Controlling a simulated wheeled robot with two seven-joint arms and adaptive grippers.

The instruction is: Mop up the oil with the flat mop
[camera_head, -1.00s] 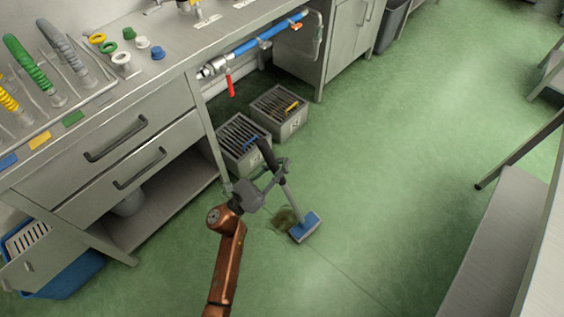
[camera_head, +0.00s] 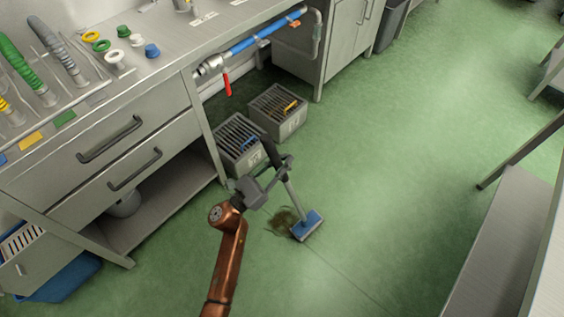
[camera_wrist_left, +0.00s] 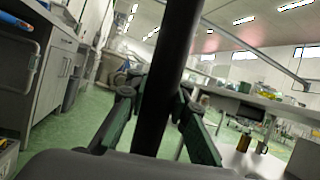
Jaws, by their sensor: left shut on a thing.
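My left gripper (camera_head: 279,178) is shut on the dark upper handle of the flat mop; in the left wrist view the black handle (camera_wrist_left: 163,80) stands between the two fingers. The mop's grey pole slants down to its blue and white head (camera_head: 307,225), which is at the green floor. The brown oil patch (camera_head: 284,221) lies on the floor just left of the mop head, and the head is at its right edge. The head hides any oil beneath it. My right gripper is in neither current view.
Two grey slatted crates (camera_head: 276,132) stand on the floor by the workbench (camera_head: 140,150), close behind the mop handle. A blue bin (camera_head: 62,281) is at lower left. A bench (camera_head: 500,240) stands at right. The floor between is open.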

